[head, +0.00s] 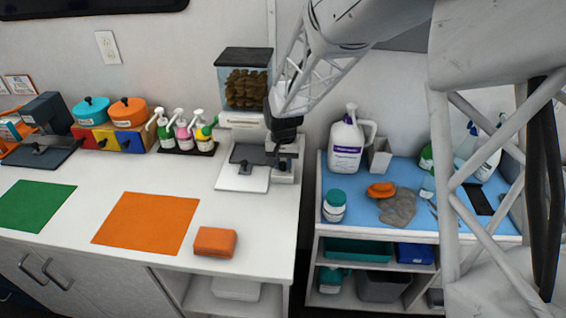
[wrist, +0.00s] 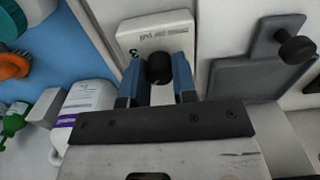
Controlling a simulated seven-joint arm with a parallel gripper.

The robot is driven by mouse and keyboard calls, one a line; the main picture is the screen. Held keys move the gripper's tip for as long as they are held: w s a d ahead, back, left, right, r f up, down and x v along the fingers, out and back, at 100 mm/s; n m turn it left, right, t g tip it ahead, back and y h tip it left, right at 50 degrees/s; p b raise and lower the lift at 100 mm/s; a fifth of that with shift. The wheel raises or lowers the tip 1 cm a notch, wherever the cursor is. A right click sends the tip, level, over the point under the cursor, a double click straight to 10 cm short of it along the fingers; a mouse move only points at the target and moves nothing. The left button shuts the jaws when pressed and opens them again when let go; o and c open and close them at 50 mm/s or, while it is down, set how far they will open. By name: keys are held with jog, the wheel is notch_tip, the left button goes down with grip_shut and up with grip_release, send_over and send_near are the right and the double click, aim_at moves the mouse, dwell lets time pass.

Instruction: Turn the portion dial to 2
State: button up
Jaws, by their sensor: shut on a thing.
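The food dispenser (head: 243,122) stands on the white counter with brown kibble in its clear hopper. The portion dial is a black round knob (wrist: 160,68) on a small white housing, which has printed lettering and one dark mark, apparently a numeral, near its edge. In the wrist view my gripper (wrist: 158,76) has its two blue fingers on either side of the knob, shut on it. In the head view my gripper (head: 285,143) reaches down at the dispenser's right side and hides the knob. I cannot tell which number the dial points to.
A dark plate with a black knob (wrist: 298,47) lies beside the dial housing. Pump bottles (head: 182,132) stand left of the dispenser. An orange mat (head: 147,222) and an orange block (head: 215,242) lie in front. A white jug (head: 346,145) stands on the blue-topped shelf at right.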

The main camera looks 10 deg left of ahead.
aim_at(283, 163)
jog(key=o, duration=0.9)
jog(key=shift+r, duration=0.1)
jog(key=shift+r, duration=3.75)
jog(key=shift+r, duration=0.1)
